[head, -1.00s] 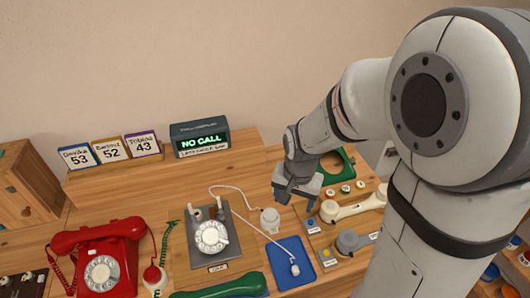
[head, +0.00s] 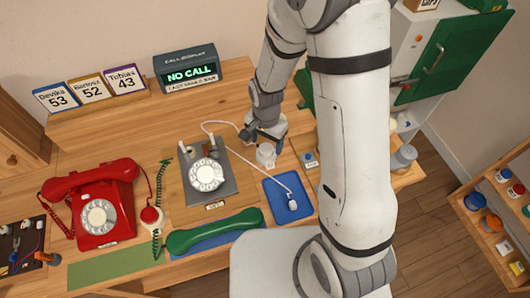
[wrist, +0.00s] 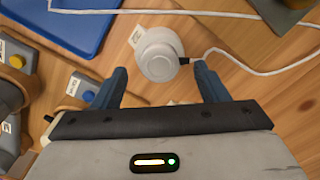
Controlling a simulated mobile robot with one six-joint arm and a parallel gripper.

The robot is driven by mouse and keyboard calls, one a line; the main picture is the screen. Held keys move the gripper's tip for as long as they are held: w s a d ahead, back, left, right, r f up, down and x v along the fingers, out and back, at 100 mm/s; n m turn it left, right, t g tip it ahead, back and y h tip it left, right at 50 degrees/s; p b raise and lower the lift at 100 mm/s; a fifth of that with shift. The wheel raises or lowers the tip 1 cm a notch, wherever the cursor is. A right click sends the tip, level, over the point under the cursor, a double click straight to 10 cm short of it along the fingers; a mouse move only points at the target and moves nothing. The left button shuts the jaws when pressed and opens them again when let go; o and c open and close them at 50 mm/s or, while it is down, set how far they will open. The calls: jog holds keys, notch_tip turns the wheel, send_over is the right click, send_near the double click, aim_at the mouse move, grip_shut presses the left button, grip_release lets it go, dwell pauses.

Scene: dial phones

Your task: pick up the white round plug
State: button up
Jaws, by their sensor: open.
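A white round piece (head: 266,155) stands on the wooden desk, right of the grey dial phone (head: 208,174). In the wrist view this round piece (wrist: 160,54) has a dark cord end at its right side. A smaller white plug (head: 292,204) on a cord lies on the blue mat (head: 275,205). I cannot tell for certain which of the two is the plug named. My gripper (head: 264,136) is open and empty, just behind the round piece. In the wrist view its fingertips (wrist: 160,70) are spread either side of the round piece's near edge, not closed on it.
White cords cross the desk near the gripper. A blue button box (head: 309,160) stands close on the right. A green handset (head: 213,232) and a red phone (head: 98,212) lie to the left. The call display (head: 186,68) stands behind.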

notch_tip(320, 180, down, 2)
jog(key=shift+f+b, duration=0.1)
jog(key=shift+b, duration=0.25)
jog(key=shift+c, duration=0.5)
jog(key=c, duration=0.9)
